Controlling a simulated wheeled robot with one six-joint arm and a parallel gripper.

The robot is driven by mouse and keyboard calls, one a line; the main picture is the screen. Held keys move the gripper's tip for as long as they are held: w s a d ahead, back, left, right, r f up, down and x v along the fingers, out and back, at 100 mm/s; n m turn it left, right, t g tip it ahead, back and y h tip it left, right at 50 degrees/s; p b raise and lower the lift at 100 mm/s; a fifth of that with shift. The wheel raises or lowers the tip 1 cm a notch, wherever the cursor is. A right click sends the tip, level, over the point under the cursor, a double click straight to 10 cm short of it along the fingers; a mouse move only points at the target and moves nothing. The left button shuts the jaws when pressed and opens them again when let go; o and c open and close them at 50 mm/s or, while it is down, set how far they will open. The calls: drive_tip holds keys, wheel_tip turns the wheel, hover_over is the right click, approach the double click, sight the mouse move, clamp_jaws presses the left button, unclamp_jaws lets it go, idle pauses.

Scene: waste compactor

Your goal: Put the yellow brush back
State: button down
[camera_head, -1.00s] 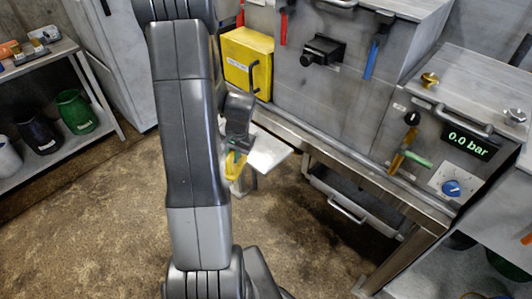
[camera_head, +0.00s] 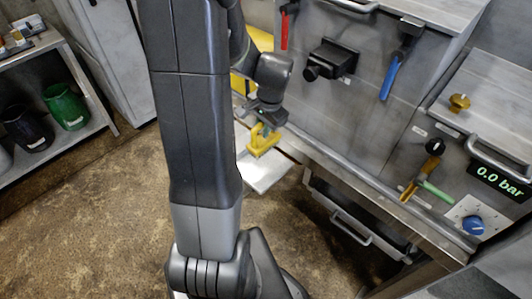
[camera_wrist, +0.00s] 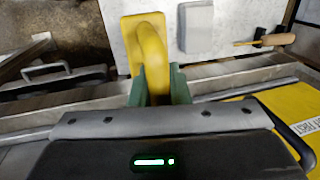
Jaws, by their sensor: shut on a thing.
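The yellow brush (camera_head: 259,146) is held by my gripper (camera_head: 266,124), in front of the steel bench. In the wrist view the yellow brush (camera_wrist: 150,50) sits between the green fingertips of my gripper (camera_wrist: 160,86), which are shut on its handle. Beyond it is a white board (camera_wrist: 232,48), which also shows below the brush in the head view (camera_head: 262,177). The brush overlaps the board's left edge in the wrist view; I cannot tell whether it touches the board.
On the board lie a grey block (camera_wrist: 197,27) and a wooden-handled tool (camera_wrist: 272,40). A yellow box (camera_head: 262,42) stands behind my arm. The machine front has a red handle (camera_head: 285,30), blue handle (camera_head: 393,76) and blue knob (camera_head: 473,224).

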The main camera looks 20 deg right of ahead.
sight(269, 142)
wheel_tip(269, 142, down, 10)
drive_tip(key=shift+r, duration=0.1)
idle(0.4)
drive_tip(key=shift+b, duration=0.3)
drive_tip(key=c, duration=1.4)
unclamp_jaws()
drive_tip(key=shift+o, duration=0.2)
drive_tip(key=r, duration=0.4)
drive_tip(key=s+r, duration=0.1)
drive_tip(key=r, duration=0.3)
drive_tip(key=s+d+r+p, duration=0.1)
drive_tip(key=r, duration=0.2)
drive_tip(key=shift+r, duration=0.4)
